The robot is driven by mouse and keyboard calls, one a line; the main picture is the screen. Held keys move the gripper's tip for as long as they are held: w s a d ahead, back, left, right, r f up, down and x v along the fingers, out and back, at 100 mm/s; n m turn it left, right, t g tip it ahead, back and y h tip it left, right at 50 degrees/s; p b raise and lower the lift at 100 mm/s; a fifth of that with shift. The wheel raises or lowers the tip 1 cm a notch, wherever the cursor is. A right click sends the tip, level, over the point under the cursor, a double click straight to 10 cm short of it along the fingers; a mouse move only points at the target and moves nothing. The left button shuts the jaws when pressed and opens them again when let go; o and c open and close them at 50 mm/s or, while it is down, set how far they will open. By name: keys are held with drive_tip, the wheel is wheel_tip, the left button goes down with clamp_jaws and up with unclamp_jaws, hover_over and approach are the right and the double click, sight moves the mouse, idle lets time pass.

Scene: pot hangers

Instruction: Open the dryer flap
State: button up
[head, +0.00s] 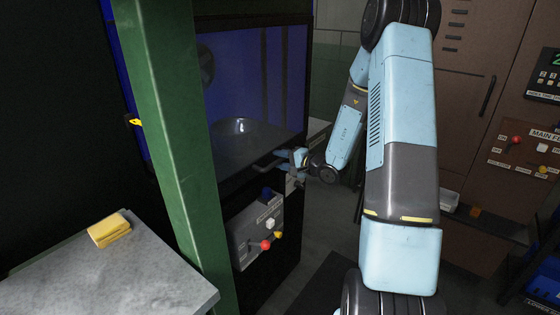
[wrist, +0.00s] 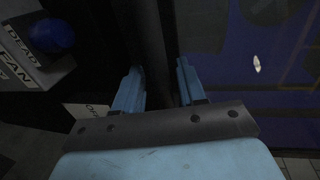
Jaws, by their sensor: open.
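The dryer flap (head: 255,85) is a dark-framed panel with a blue-tinted window, and it looks closed. Its dark bar handle (head: 263,165) runs along the lower edge of the frame. My gripper (head: 284,160) is at the right end of this handle, with its light blue fingers open. In the wrist view, my gripper (wrist: 158,85) has a dark bar between its two fingers, apparently the handle (wrist: 152,40). The fingers do not look closed on it. I cannot tell whether either finger touches it. A metal bowl (head: 236,126) shows behind the window.
A control box (head: 257,230) with coloured knobs sits below the flap; its blue knob (wrist: 50,36) is near my gripper. A green post (head: 180,150) stands to the left. Brown cabinets (head: 475,90) stand at right.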

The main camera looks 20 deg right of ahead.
clamp_jaws()
idle(0.4)
